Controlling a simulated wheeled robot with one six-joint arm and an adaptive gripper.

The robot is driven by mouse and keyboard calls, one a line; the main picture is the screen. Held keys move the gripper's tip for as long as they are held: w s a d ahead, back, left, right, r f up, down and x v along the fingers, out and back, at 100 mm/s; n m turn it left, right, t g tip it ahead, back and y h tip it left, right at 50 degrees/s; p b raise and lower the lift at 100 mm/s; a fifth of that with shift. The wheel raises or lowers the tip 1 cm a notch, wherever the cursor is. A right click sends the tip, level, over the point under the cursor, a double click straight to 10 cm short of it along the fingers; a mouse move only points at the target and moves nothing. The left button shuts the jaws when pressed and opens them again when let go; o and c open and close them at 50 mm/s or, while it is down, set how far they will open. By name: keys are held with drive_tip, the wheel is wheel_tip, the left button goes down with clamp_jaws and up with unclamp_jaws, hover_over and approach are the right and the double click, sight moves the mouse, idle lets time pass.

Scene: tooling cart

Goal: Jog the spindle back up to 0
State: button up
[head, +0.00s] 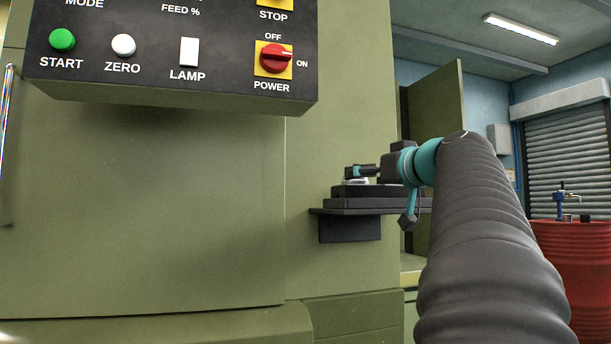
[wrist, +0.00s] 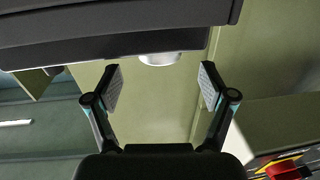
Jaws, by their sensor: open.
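The spindle and any position readout are out of view. The black control panel (head: 180,75) hangs at the upper left in the head view, with a white ZERO button (head: 123,45) and a green START button (head: 62,40). My gripper (head: 360,171) is at a dark stepped block (head: 375,204) on the machine's side. A small pale piece on the block shows just below the fingers. In the wrist view my gripper (wrist: 160,76) is open and empty. A round whitish piece (wrist: 160,58) on the dark block lies just beyond and between the fingertips; contact is not visible.
A red POWER knob (head: 274,58) and a white LAMP switch (head: 189,52) are on the panel. The green machine body (head: 170,200) fills the left. A red drum (head: 575,265) stands at the right, before a roller shutter (head: 568,150).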

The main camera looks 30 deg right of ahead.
drive_tip(key=w, duration=0.5)
drive_tip(key=shift+w+d+p, duration=0.35)
drive_tip(key=c, duration=1.2)
